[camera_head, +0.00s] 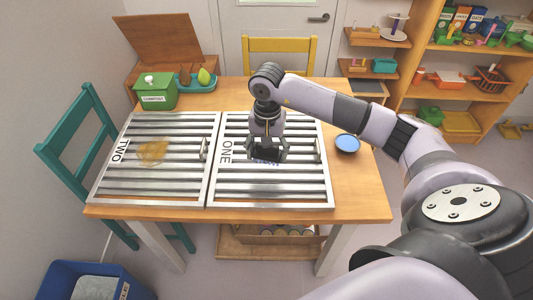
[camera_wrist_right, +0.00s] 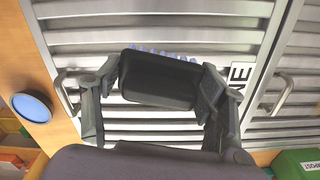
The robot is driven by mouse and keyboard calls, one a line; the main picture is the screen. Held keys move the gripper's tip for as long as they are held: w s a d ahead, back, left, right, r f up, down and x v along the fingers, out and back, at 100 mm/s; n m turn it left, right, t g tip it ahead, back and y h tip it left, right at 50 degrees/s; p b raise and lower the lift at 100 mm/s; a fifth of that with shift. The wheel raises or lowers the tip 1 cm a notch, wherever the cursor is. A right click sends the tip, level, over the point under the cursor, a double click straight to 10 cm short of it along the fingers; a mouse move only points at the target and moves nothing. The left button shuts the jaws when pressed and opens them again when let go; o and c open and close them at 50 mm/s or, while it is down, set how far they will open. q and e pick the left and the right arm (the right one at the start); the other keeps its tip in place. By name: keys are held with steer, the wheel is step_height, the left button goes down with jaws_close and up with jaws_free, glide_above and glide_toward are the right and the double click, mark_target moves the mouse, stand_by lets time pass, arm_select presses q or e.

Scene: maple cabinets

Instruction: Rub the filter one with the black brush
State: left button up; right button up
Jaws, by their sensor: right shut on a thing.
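Two slatted metal filters lie side by side on the wooden table. Filter ONE (camera_head: 300,184) is on the right and filter TWO (camera_head: 180,190) on the left, with a yellow-brown stain (camera_head: 152,152) on it. My right gripper (camera_head: 267,155) is over the middle of filter ONE. In the right wrist view it is shut on the black brush (camera_wrist_right: 158,80), whose blue bristles show at its far edge. The bristles are at or just above the slats; I cannot tell if they touch. No stain shows on the visible part of filter ONE. My left gripper is not in view.
A green compost box (camera_head: 156,91) and a teal tray with pears (camera_head: 198,84) stand at the back left. Chairs stand left of and behind the table. Shelves (camera_head: 465,60) stand at the right.

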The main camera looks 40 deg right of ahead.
steer(key=shift+r+p, duration=0.6)
steer(key=shift+r, duration=0.8)
